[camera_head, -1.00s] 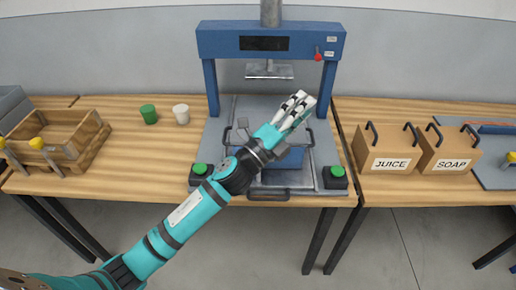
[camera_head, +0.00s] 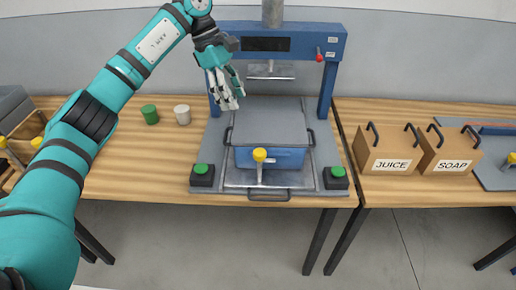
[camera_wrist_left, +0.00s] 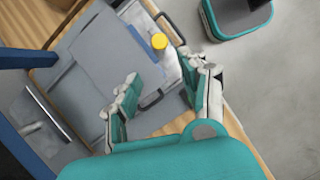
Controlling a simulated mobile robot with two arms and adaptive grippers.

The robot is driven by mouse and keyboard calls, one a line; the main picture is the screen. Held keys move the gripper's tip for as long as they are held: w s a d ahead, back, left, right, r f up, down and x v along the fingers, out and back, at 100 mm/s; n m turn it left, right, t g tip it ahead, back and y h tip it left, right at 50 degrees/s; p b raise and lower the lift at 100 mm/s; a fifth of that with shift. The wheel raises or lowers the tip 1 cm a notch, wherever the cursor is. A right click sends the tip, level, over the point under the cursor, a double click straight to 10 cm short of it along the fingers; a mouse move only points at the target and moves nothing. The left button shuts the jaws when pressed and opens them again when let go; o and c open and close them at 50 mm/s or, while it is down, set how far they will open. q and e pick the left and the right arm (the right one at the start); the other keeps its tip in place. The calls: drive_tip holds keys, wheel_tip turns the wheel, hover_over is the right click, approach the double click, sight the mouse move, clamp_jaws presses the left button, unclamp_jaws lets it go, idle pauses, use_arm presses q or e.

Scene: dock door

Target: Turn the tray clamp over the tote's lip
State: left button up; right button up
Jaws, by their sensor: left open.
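The tray clamp (camera_head: 260,157) has a yellow knob on a pale metal stem and stands at the front of the metal tray (camera_head: 240,180). The tote (camera_head: 290,158) is blue with a flat grey top and sits on the tray; the clamp is in front of its near wall. I cannot tell whether the clamp's arm lies over the lip. My left gripper (camera_head: 229,98) is open and empty, above the tote's back left corner. In the left wrist view the yellow knob (camera_wrist_left: 159,41) shows beyond the spread fingers (camera_wrist_left: 163,92). My right gripper is not in view.
The blue press frame (camera_head: 334,70) stands over the tray, its plate (camera_head: 270,70) above the tote. Green buttons (camera_head: 202,170) flank the tray. Green (camera_head: 149,114) and white (camera_head: 182,114) cups stand left; JUICE (camera_head: 390,160) and SOAP (camera_head: 448,160) boxes stand right.

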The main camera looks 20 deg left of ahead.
sight(259, 152)
use_arm(q)
drive_tip(key=p+x, duration=0.3)
drive_tip(key=x, duration=1.2)
drive_tip(key=shift+d+f+p, duration=0.3)
drive_tip(key=shift+p, duration=0.05)
drive_tip(key=shift+d+f, duration=0.25)
drive_tip(key=shift+f, duration=0.45)
drive_tip(key=c, duration=0.8)
drive_tip(key=shift+c, duration=0.2)
